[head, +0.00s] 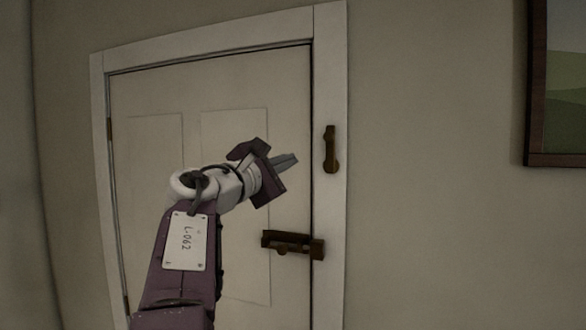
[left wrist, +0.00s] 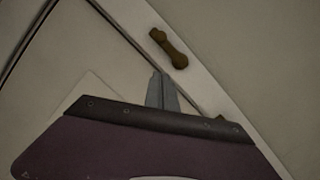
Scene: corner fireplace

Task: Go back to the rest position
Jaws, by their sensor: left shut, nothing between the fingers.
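My left gripper (head: 288,161) is raised in front of the white panelled door (head: 150,100), near its right edge. Its grey fingers are together with nothing between them, and they point right toward the frame. In the left wrist view the shut fingers (left wrist: 161,90) lie below a brown fitting on the frame, with a visible gap. My right gripper does not show in either view.
A brown upright fitting (head: 330,150) sits on the white door frame (head: 331,70). A brown latch (head: 292,243) spans the door's right edge below my gripper. A framed picture (head: 535,100) hangs at the right. Bare wall lies between frame and picture.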

